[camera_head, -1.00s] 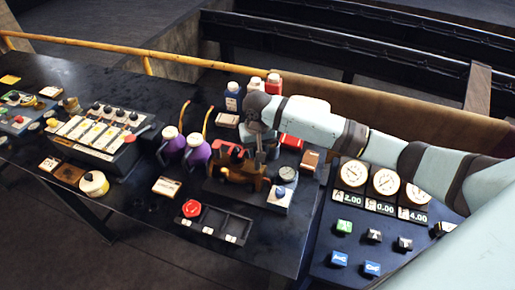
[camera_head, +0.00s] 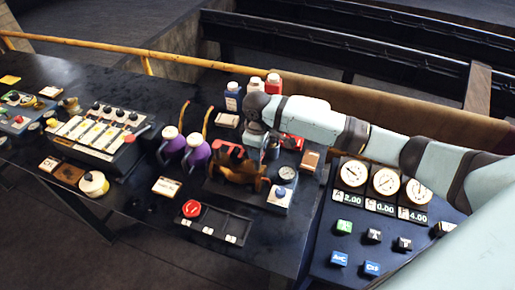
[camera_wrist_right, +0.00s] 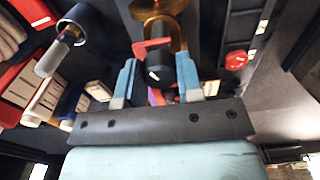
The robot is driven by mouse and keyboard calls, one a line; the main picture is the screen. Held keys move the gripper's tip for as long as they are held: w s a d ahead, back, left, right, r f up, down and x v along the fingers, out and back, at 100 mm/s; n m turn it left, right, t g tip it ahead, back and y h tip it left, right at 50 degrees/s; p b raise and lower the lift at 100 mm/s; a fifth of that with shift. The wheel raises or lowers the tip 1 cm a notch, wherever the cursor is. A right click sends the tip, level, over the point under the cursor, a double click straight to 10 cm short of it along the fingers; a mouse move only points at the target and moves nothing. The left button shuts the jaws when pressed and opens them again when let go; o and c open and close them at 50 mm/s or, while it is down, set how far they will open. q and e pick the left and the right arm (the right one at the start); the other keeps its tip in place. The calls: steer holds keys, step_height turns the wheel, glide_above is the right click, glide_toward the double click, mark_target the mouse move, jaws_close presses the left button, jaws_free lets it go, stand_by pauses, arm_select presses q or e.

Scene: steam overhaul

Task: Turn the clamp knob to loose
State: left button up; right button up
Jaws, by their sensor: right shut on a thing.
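The clamp fixture (camera_head: 236,172) is a brass-coloured body on a dark base in the middle of the bench, with red parts on its far side. My right gripper (camera_head: 262,155) reaches down at its far right side. In the right wrist view, the two blue fingers of that gripper (camera_wrist_right: 158,82) are on either side of a dark round knob (camera_wrist_right: 158,72) and shut on it. A red piece lies just behind the knob, and the brass body (camera_wrist_right: 158,8) is beyond. The knob is hidden in the head view. My left gripper is not in view.
Two purple jugs (camera_head: 196,152) are on the left. Bottles (camera_head: 255,86) stand behind.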

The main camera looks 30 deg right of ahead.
steer(key=n, duration=0.6)
steer(key=shift+r+n, duration=0.15)
steer(key=shift+n, duration=0.15)
steer(key=n, duration=0.6)
steer(key=shift+n, duration=0.3)
steer(key=o, duration=0.6)
steer(key=shift+o, duration=0.2)
step_height(320, 180, up, 14)
steer(key=b, duration=0.2)
